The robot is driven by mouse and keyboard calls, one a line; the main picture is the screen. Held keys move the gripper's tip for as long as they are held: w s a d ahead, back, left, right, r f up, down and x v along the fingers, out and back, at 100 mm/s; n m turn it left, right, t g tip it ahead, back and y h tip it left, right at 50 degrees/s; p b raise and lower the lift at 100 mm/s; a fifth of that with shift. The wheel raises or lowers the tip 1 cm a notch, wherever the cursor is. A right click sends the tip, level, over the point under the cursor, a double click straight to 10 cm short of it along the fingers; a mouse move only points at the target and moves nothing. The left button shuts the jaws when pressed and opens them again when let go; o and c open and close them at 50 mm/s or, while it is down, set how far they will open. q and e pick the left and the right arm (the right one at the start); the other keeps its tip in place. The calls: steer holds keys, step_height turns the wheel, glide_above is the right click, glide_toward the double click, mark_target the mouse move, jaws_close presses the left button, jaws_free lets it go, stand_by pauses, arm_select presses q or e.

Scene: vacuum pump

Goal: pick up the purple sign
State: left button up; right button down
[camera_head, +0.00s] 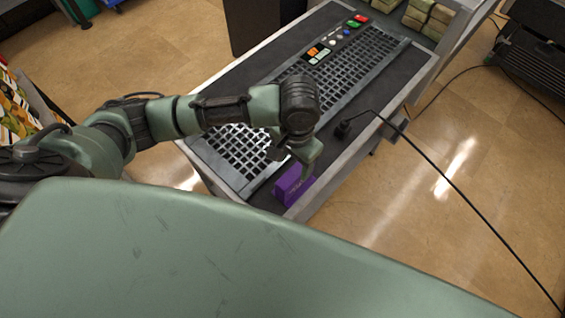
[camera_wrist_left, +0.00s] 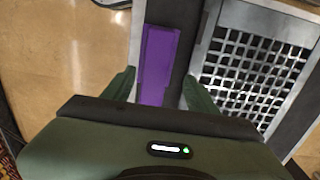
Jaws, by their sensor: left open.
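The purple sign (camera_head: 292,187) stands on the near end of the dark table (camera_head: 260,196), close to its right edge. In the left wrist view the purple sign (camera_wrist_left: 158,66) is a long purple shape between my two fingers. My left gripper (camera_head: 308,160) is just above the sign in the head view. In the left wrist view my left gripper (camera_wrist_left: 157,88) is open, with one finger on each side of the sign. I cannot tell whether the fingers touch it. My right gripper does not show.
A metal grid (camera_head: 345,62) is set into the table. Several coloured buttons (camera_head: 318,52) sit toward its far end. A black plug with a cable (camera_head: 440,170) lies at the right edge and trails over the floor. Several stacked blocks (camera_head: 428,18) are at the back right.

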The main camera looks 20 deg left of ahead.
mark_target(295, 177)
arm_select(q)
steer(key=f, duration=0.2)
steer(key=f+p, duration=0.1)
steer(key=f, duration=0.4)
steer(key=shift+s+d+p, duration=0.1)
steer(key=shift+d+p, duration=0.2)
steer(key=shift+p, duration=0.1)
steer(key=shift+f, duration=0.25)
steer(key=shift+c, duration=1.2)
jaws_close()
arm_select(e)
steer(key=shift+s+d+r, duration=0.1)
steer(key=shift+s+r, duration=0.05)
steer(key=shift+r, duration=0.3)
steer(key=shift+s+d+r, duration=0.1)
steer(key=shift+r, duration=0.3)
